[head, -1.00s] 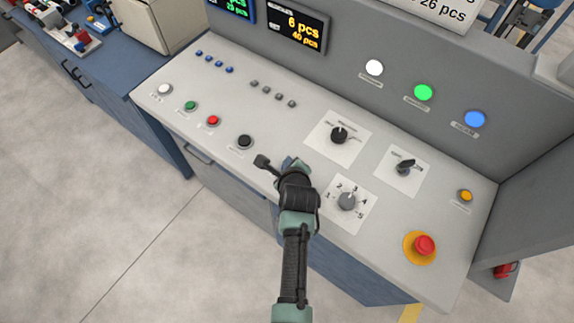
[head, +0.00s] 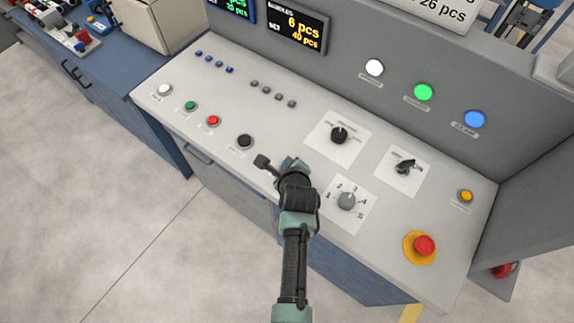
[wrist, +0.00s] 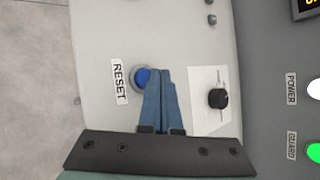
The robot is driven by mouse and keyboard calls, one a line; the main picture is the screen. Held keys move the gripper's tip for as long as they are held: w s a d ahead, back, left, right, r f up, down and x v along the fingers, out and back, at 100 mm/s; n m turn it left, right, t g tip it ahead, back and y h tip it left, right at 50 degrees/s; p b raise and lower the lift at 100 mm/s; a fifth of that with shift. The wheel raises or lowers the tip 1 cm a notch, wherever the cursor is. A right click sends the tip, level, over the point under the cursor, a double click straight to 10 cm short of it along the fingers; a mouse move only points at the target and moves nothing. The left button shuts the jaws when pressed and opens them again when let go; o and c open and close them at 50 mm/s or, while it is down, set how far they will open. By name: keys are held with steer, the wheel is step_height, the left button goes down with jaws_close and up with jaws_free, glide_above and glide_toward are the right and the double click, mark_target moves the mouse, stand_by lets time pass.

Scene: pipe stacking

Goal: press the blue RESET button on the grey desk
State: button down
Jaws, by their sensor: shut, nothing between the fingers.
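The blue RESET button (wrist: 143,77) is round with a grey ring. It sits on the light grey desk top (wrist: 105,45), with its RESET label (wrist: 119,82) to its left in the wrist view. My gripper (wrist: 160,72) is shut and empty, its two blue fingers pressed together. The fingertips overlap the right edge of the button in the wrist view; I cannot tell if they touch it. In the head view, my gripper (head: 290,163) is low over the middle of the desk and hides the button.
A black rotary knob (wrist: 218,98) on a white plate is right of the fingers in the wrist view. In the head view, a black button (head: 245,141) lies left of my gripper and a numbered grey dial (head: 347,201) lies right. A red emergency button (head: 425,245) is farther right.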

steer(key=shift+f, duration=0.15)
steer(key=shift+f, duration=0.25)
steer(key=shift+f+b, duration=0.4)
steer(key=shift+b, duration=0.1)
stand_by(0.8)
steer(key=shift+r, duration=0.1)
steer(key=shift+r+p, duration=0.7)
steer(key=shift+p, duration=0.15)
step_height(320, 180, up, 5)
steer(key=p, duration=0.5)
steer(key=shift+r, duration=0.1)
